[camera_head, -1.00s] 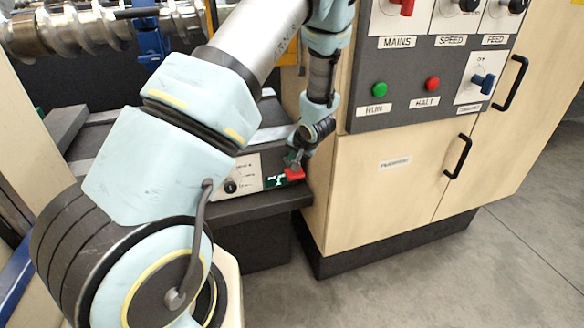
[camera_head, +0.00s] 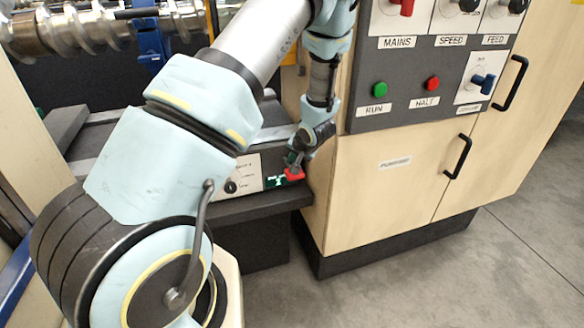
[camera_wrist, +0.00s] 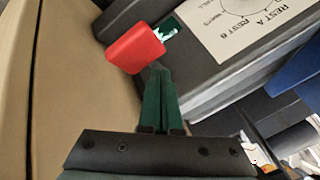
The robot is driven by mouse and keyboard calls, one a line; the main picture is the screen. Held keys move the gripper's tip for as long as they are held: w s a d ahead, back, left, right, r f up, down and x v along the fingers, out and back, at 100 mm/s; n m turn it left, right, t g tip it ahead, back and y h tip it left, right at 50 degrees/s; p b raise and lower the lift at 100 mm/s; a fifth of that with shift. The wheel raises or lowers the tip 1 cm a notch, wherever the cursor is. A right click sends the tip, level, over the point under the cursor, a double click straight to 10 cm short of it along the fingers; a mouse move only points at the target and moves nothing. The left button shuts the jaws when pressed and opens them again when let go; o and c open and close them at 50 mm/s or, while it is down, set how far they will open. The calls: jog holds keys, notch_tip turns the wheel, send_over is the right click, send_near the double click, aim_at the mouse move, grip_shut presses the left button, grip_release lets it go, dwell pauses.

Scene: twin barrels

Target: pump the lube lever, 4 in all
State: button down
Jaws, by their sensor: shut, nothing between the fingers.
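The lube lever has a red handle (camera_head: 294,175) on a small dark green plate (camera_head: 275,182) at the front of the machine bed in the head view. In the wrist view the red handle (camera_wrist: 135,47) is large, at upper left, with part of the green plate (camera_wrist: 170,27) beyond it. My gripper (camera_head: 293,163) is right at the handle in the head view. In the wrist view its green fingers (camera_wrist: 156,70) are together and empty. Their tips are at the handle's near lower edge; I cannot tell whether they touch it.
A white dial plate (camera_head: 245,174) is left of the lever. To the right stands a beige cabinet (camera_head: 375,205) with a grey control panel (camera_head: 425,75) and black door handles (camera_head: 458,157). The floor (camera_head: 450,285) in front is clear.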

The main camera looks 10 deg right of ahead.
jog(key=shift+s+f+b, duration=0.15)
jog(key=shift+f+b, duration=0.3)
jog(key=shift+f, duration=0.35)
jog(key=shift+s+f+b, duration=0.15)
jog(key=shift+f+b, duration=0.3)
jog(key=shift+f, duration=0.3)
dwell(1.5)
jog(key=shift+r, duration=0.1)
jog(key=shift+w+r+p, duration=0.15)
jog(key=shift+r+p, duration=0.8)
jog(key=shift+p, duration=0.25)
jog(key=shift+w+r+p, duration=0.15)
jog(key=shift+r+p, duration=0.75)
jog(key=shift+p, duration=0.25)
jog(key=shift+r, duration=0.1)
jog(key=r+p, duration=0.4)
jog(key=p, duration=0.1)
jog(key=shift+w+r, duration=0.3)
jog(key=shift+w+p, duration=0.1)
jog(key=shift+p, duration=0.25)
